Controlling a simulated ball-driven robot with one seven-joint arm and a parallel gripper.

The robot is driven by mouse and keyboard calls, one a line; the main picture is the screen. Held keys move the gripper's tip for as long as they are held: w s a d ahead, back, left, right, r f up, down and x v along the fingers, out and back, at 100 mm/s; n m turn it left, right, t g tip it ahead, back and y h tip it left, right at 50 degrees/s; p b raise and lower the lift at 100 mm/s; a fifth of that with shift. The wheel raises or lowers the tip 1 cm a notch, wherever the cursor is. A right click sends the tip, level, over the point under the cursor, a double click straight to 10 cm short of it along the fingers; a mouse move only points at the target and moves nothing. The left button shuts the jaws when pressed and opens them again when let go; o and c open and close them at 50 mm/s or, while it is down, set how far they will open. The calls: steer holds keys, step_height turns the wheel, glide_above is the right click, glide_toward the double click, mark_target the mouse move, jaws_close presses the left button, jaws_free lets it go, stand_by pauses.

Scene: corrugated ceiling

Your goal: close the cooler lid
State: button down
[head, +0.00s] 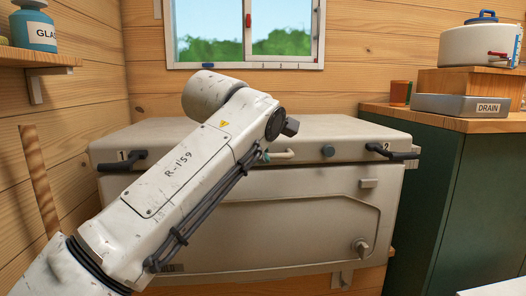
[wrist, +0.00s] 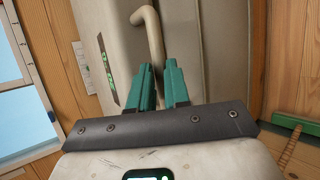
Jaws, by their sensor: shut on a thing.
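The cooler (head: 300,235) is a large off-white chest against the wooden wall. Its lid (head: 350,135) lies down across the top, with no clear gap along the visible front seam. Black latches marked 1 (head: 122,160) and 2 (head: 392,153) stick out at the left and right front corners; I cannot tell whether they are fastened. A pale bent handle (head: 282,155) shows at the lid's front and in the wrist view (wrist: 150,30). My gripper (wrist: 159,75) has its teal fingers shut on this handle. In the head view my arm hides most of the gripper and part of the lid.
A green cabinet (head: 455,200) stands close on the right, with a drain tray (head: 470,106) and a white pot (head: 475,46) on top. A shelf (head: 35,57) with a teal jar (head: 34,30) is at upper left. A window (head: 245,35) is behind.

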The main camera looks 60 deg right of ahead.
steer(key=f, duration=0.2)
steer(key=shift+s+a+f+y, duration=0.1)
steer(key=shift+s+f+y, duration=0.1)
steer(key=shift+f+y, duration=0.15)
steer(key=c, duration=1.1)
jaws_free()
steer(key=shift+w, duration=0.1)
steer(key=shift+r, duration=0.1)
steer(key=p+v, duration=0.4)
steer(key=v, duration=0.7)
steer(key=shift+w+r, duration=0.15)
steer(key=shift+w, duration=0.05)
